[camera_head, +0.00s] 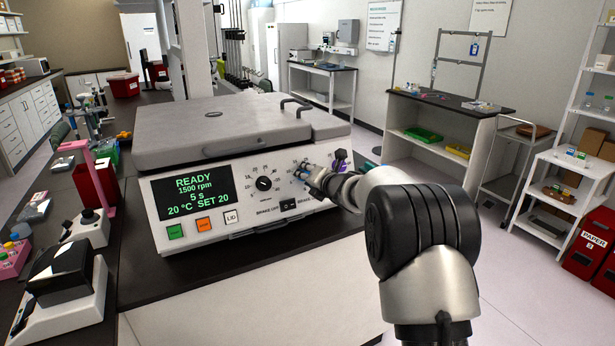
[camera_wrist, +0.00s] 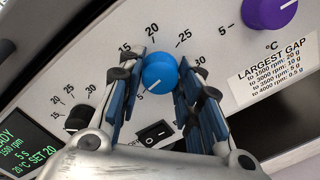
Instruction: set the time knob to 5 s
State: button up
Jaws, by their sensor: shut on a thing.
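The machine (camera_head: 235,125) stands on a dark bench with its lid down. Its display (camera_head: 192,197) reads READY, 1500 rpm, 5 s, 20 °C SET 20. In the wrist view a blue knob (camera_wrist: 159,72) sits on the panel within a scale marked 5, 15, 20, 25 and 30. A short light mark on it appears to point down-left towards the 5. My gripper (camera_wrist: 162,66) is shut on this knob, with a blue-padded finger on either side. In the head view my gripper (camera_head: 318,178) is at the panel's right part and hides most of the knob.
A black knob (camera_head: 264,184) is left of my gripper. A purple knob (camera_wrist: 272,12) is to its right. A black rocker switch (camera_wrist: 157,133) lies just below the blue knob. Green, orange and white LID (camera_head: 233,216) buttons sit under the display.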

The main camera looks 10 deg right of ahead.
jog(key=shift+n, duration=1.3)
jog(key=o, duration=1.1)
jog(key=shift+c, duration=0.2)
jog(key=shift+s, duration=0.1)
jog(key=v, duration=1.2)
jog(key=shift+d+f, duration=0.1)
